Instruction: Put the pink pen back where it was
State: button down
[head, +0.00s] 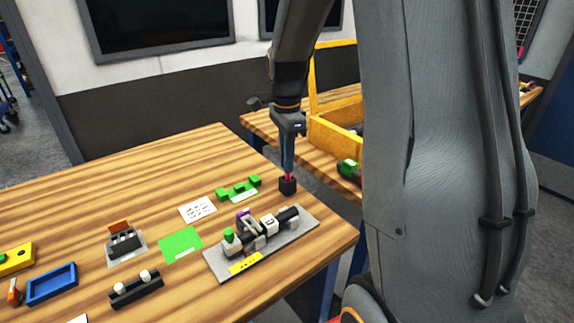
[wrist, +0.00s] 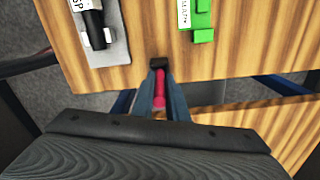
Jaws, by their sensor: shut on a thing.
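My gripper (head: 288,170) points down at the right end of the wooden table, shut on the pink pen (wrist: 160,92). The pen shows between the two fingers in the wrist view, and only a bit of pink (head: 288,177) shows below the fingers in the head view. A small black square holder (head: 287,187) stands on the table directly below the gripper. It also shows just beyond the fingertips in the wrist view (wrist: 159,63). The pen's lower end meets the holder's top in the picture; I cannot tell how deep it sits inside.
A grey plate (head: 222,262) with a black cylinder assembly lies left of the holder. A green bracket (head: 238,188), white card (head: 198,209) and green mat (head: 180,244) lie further left. A yellow crate (head: 335,138) stands on another table behind. The table edge is close by.

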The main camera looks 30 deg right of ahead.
jog(key=shift+f, duration=1.05)
jog(key=shift+f, duration=0.15)
jog(key=c, duration=1.7)
grip_release()
jog(key=shift+c, duration=0.2)
notch_tip(320, 180, up, 12)
jog(key=b, duration=0.2)
jog(key=shift+r+b, duration=0.2)
jog(key=shift+b, duration=0.1)
